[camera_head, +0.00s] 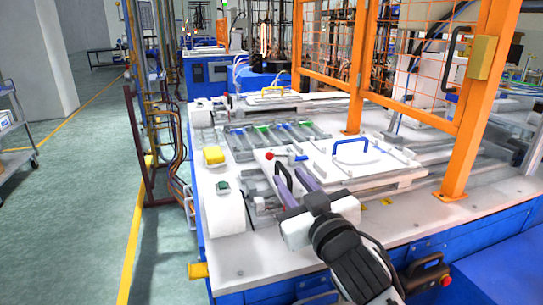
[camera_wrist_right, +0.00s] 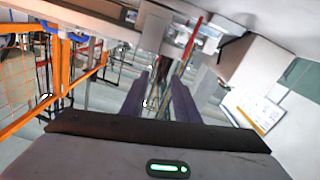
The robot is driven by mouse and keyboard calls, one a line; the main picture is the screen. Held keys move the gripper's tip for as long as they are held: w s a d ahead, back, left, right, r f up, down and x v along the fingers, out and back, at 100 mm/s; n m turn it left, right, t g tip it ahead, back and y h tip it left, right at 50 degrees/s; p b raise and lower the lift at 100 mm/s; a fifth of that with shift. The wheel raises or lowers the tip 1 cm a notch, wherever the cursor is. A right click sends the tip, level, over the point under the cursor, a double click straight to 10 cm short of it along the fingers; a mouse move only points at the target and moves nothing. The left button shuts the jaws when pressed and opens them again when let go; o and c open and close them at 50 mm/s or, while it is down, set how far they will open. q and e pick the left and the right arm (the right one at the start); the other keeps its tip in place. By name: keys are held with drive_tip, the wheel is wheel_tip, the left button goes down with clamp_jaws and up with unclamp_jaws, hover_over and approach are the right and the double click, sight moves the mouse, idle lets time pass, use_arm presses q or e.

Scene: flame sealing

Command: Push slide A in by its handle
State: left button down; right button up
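A white slide plate (camera_head: 330,165) lies on the bench. It carries a blue arched handle (camera_head: 351,147) on top. A black arched handle (camera_head: 283,172) stands upright at the plate's left front side. No label tells me which one is slide A. My right gripper (camera_head: 291,178) is open, its two purple fingers apart and pointing away from me. The left finger is next to the black handle; whether they touch I cannot tell. The right wrist view also shows the parted fingers of the right gripper (camera_wrist_right: 163,92), with nothing clearly held. My left gripper is not in view.
An orange post (camera_head: 474,120) with mesh guarding stands at the right. A red knob (camera_head: 269,156) sits left of the plate. Another slide with a yellow handle (camera_head: 273,91) lies farther back.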

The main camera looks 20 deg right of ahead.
sight(279, 164)
drive_tip(key=w+p, duration=0.1)
drive_tip(key=w, duration=0.8)
drive_tip(key=shift+a+r, duration=0.1)
drive_tip(key=shift+a, duration=0.05)
clamp_jaws()
